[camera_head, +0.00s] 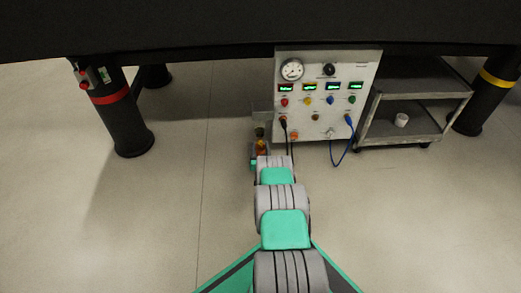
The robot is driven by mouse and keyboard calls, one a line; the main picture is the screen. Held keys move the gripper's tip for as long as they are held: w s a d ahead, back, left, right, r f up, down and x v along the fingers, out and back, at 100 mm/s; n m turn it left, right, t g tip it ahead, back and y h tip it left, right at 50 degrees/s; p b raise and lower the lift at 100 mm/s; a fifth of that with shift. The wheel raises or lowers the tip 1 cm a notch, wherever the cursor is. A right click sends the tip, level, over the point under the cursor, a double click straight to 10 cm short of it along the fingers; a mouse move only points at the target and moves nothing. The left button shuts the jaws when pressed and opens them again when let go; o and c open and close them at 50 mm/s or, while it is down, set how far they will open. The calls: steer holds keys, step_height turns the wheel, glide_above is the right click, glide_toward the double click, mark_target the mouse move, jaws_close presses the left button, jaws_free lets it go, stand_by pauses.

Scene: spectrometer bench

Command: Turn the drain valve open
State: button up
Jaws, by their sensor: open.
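A light grey panel (308,108) hangs under the dark bench, with a round gauge (292,70), a black knob (330,69), several lit displays and coloured knobs. A small silver fitting (330,133) is low on the panel; I cannot tell whether this is the drain valve. My arm reaches forward from the bottom of the picture to the panel's lower left. My gripper (259,150) is small at its far end, partly hidden by my arm, and open. A small orange and dark thing (261,143) shows at the gripper; contact is unclear.
A black cable and a blue cable (340,158) hang from the panel. A grey cart (410,102) with a white cup (401,120) stands at right. Bench legs with a red band (109,95) and a yellow band (498,79) stand at either side. The floor is otherwise clear.

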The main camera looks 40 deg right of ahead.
jaws_close()
stand_by(0.4)
stand_by(0.4)
steer(key=shift+m, duration=3.7)
steer(key=shift+s+f, duration=0.1)
jaws_free()
steer(key=shift+a, duration=0.1)
